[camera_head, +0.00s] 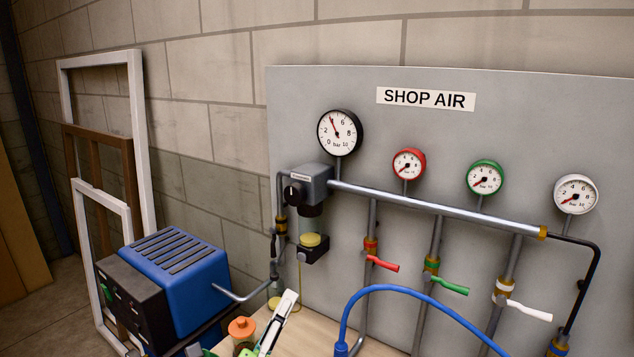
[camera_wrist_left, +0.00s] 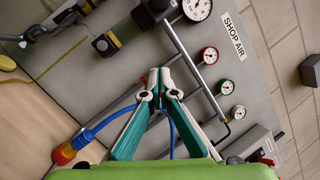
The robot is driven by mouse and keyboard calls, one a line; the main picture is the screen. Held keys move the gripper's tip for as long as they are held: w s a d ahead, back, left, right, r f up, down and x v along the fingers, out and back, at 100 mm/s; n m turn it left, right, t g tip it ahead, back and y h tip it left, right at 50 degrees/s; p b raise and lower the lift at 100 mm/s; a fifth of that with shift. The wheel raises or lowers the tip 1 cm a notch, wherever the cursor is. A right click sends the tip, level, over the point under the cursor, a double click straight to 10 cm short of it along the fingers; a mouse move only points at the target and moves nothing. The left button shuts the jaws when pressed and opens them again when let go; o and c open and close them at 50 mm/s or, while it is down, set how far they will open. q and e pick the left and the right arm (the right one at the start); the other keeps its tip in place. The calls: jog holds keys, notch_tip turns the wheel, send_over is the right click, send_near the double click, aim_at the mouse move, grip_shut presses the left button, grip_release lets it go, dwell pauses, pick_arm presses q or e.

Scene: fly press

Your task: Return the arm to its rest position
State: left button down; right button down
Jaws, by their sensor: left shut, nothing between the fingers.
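My left gripper (camera_head: 287,303) shows at the bottom of the head view, in front of the wooden bench top and below the regulator. In the left wrist view its green and white fingers (camera_wrist_left: 161,76) meet at their tips, with nothing between them. It is shut and apart from the panel. The finger tips overlap the panel and its pipework in the wrist picture. Most of my left arm is out of the head view. I do not see my right gripper.
The grey SHOP AIR panel (camera_head: 520,120) carries gauges, a regulator (camera_head: 308,185) and red, green and white valve levers. A blue hose (camera_head: 400,289) arcs across the front. A blue machine (camera_head: 180,270) stands left, near white frames (camera_head: 142,130). Bare wooden bench (camera_head: 318,335) shows below.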

pick_arm(q)
jog(key=s+a+f+n+g+y, duration=0.1)
jog(key=a+f+n+y, duration=0.6)
jog(key=a+n, duration=0.4)
jog(key=s+a+f+n+g+y, duration=0.25)
jog(key=s+f+n+g, duration=0.2)
jog(key=f, duration=0.25)
jog(key=s+a+f+n+g+y, duration=0.1)
jog(key=s+a+f+n+g, duration=0.25)
jog(key=s+f+n, duration=0.2)
jog(key=s+d+f+n+g+h, duration=0.1)
jog(key=s+f+n+g, duration=0.3)
jog(key=s, duration=0.6)
jog(key=s+d+f+n+g+h, duration=0.1)
jog(key=s+f+n+g, duration=0.15)
jog(key=s+f, duration=0.55)
jog(key=s+f+m+g+b, duration=0.1)
jog(key=s+f+g+b, duration=0.2)
jog(key=f, duration=2.5)
jog(key=s+a+f+b, duration=0.3)
jog(key=s+f, duration=1.4)
jog(key=f, duration=0.2)
jog(key=shift+s+b, duration=0.2)
jog(key=shift+b, duration=0.2)
